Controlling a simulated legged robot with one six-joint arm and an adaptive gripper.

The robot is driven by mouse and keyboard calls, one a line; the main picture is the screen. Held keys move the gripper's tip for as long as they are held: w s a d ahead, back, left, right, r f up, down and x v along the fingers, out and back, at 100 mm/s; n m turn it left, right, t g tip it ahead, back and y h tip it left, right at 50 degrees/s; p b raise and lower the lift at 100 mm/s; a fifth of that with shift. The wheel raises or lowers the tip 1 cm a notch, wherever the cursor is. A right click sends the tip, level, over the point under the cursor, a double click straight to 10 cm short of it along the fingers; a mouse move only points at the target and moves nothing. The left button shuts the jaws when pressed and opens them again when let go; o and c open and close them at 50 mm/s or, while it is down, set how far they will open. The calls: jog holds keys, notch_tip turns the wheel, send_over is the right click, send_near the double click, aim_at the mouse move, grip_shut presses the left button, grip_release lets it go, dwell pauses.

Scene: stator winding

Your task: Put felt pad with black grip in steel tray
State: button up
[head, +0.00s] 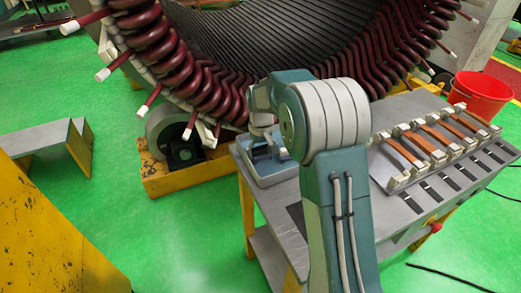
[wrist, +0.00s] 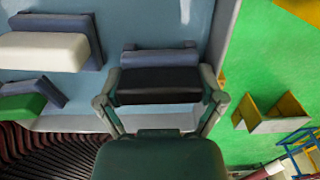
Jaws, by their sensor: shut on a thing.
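The felt pad with black grip (wrist: 160,84) is between the fingers of my gripper (wrist: 160,100) in the wrist view. Its black grip faces the camera, and its blue-grey felt shows behind. My gripper is shut on the black grip. The pad is over or in a pale blue-grey tray (wrist: 142,22); I cannot tell whether it touches the floor. This tray also shows in the head view (head: 282,176) at the table's left end. I cannot tell whether it is the steel tray. My arm hides most of the gripper and the held pad in the head view.
Blue-grey pads with a white grip (wrist: 42,52) and a green grip (wrist: 22,106) lie left of my gripper in the tray. The large stator (head: 270,45) stands behind the table (head: 246,215). Copper-coloured coils (head: 435,142) lie on the table's right. A red bucket (head: 480,95) stands beyond.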

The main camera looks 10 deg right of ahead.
aim_at(261, 146)
jog(key=o, duration=1)
jog(key=shift+d, duration=0.1)
jog(key=shift+r, duration=0.2)
notch_tip(261, 146, up, 13)
jog(key=s+r+t, duration=0.1)
jog(key=s+r, duration=0.5)
jog(key=s, duration=0.2)
jog(key=s+t, duration=0.1)
jog(key=s, duration=0.7)
jog(key=s+f+m+t, duration=0.1)
jog(key=s+t, duration=0.1)
jog(key=s, duration=0.6)
jog(key=s+f+m+t, duration=0.1)
jog(key=s, duration=0.7)
jog(key=shift+d+t, duration=0.3)
jog(key=shift+d, duration=0.05)
